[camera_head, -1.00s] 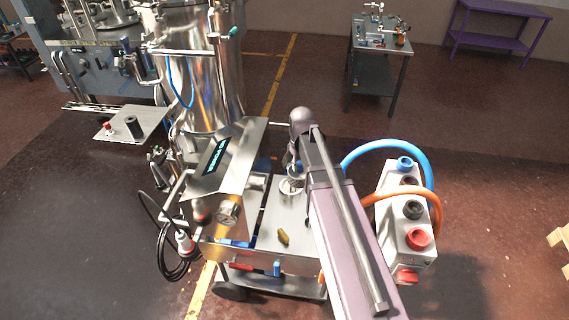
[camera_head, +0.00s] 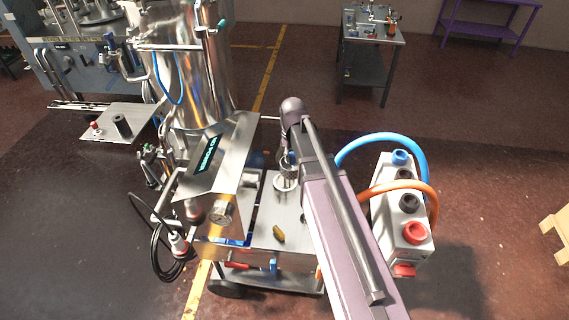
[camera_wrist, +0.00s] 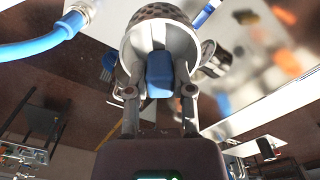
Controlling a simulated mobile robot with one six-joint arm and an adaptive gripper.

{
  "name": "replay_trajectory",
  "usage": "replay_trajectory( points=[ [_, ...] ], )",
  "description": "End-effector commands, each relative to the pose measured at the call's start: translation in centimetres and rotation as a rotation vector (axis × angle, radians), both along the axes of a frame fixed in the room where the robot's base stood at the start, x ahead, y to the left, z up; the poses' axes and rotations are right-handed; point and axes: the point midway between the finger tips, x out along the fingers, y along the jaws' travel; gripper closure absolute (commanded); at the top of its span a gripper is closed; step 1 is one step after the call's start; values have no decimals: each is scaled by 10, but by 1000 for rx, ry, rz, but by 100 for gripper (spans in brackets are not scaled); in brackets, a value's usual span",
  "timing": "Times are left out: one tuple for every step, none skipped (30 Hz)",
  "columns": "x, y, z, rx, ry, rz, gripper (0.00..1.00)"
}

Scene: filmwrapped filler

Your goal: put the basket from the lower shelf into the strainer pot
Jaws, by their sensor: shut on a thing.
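In the wrist view, my gripper (camera_wrist: 159,92) is shut on the blue grip of the basket (camera_wrist: 158,36), a light metal cylinder with a dark perforated part at the far end. A shiny metal vessel (camera_wrist: 214,62), perhaps the strainer pot, shows just right of the basket and partly behind it. In the head view, a small round metal pot (camera_head: 286,183) stands on the cart top, just below my gripper (camera_head: 290,160). My arm hides part of this area. I cannot tell whether basket and pot touch.
The cart top (camera_head: 283,213) also holds a small yellow-brown object (camera_head: 278,234). A slanted control panel (camera_head: 215,155) stands left of it. A white box with blue and orange hoses (camera_head: 403,215) is at the right. A tall steel tank (camera_head: 195,75) stands behind.

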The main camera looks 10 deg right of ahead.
Motion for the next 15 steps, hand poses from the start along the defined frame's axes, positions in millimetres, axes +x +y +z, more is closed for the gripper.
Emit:
replay_trajectory(
  points=[
    [4,0,-6,0,0,2,100],
    [6,0,-9,0,0,4,100],
    [9,0,-13,0,0,6,100],
    [11,0,-16,0,0,8,100],
    [14,0,-20,0,0,11,100],
    [18,0,-26,0,0,15,100],
    [21,0,-30,0,0,18,100],
    [25,-1,-34,0,0,22,100],
    [30,-1,-41,0,0,26,100],
    [33,-1,-46,0,0,29,100],
    [37,-1,-51,0,0,33,100],
    [43,-1,-58,0,0,38,100],
    [47,-1,-63,0,0,42,100],
    [51,-2,-68,0,0,46,100],
    [56,-2,-75,0,0,52,100]
  ],
)
